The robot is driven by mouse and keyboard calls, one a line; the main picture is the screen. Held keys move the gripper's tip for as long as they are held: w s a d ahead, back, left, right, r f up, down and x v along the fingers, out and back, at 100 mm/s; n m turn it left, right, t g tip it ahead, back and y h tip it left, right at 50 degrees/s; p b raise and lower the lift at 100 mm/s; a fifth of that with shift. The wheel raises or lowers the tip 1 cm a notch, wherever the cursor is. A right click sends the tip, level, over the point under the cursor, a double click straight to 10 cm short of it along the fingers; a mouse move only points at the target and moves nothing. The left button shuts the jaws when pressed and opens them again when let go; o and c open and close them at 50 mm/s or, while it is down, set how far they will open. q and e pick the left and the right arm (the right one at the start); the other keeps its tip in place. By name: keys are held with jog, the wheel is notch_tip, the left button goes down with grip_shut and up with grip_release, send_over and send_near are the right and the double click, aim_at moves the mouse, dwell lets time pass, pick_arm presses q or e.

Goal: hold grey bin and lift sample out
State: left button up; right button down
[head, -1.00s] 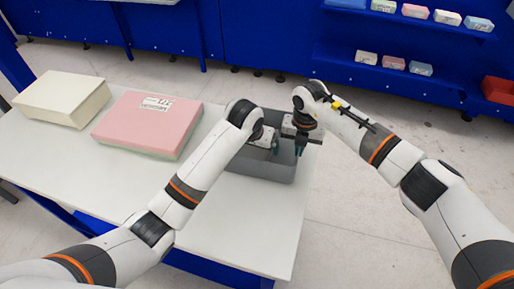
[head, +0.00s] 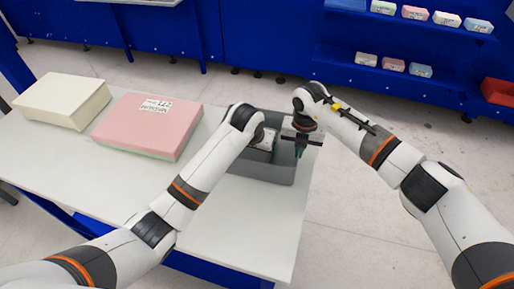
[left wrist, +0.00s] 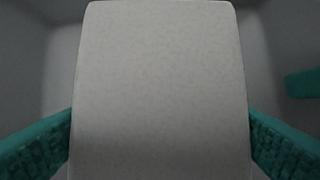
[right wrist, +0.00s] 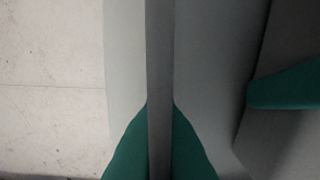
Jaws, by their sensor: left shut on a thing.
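The grey bin (head: 268,174) stands near the right end of the white table. The pale grey sample (left wrist: 160,80) fills the middle of the left wrist view, inside the bin. My left gripper (head: 264,150) reaches down into the bin, its teal fingers against both sides of the sample. Its tips are hidden in the head view. My right gripper (head: 299,152) is at the bin's right wall. In the right wrist view its teal fingers (right wrist: 160,130) lie on both sides of the bin wall (right wrist: 160,50), shut on it. Another teal finger (right wrist: 285,87) shows inside the bin.
A pink block (head: 148,127) with a label and a cream block (head: 62,100) lie on the table (head: 235,225) left of the bin. The table's right edge is close to the bin. A blue shelf (head: 400,67) with small blocks stands behind.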

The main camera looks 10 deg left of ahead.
pick_arm(q)
notch_tip(320, 180, up, 10)
jog(key=shift+f, duration=0.25)
pick_arm(e)
jog(key=c, duration=1.6)
grip_release()
jog(key=shift+o, duration=0.2)
jog(key=shift+r, duration=0.15)
notch_tip(320, 180, up, 12)
jog(key=shift+f, duration=0.15)
pick_arm(q)
jog(key=shift+f, duration=0.1)
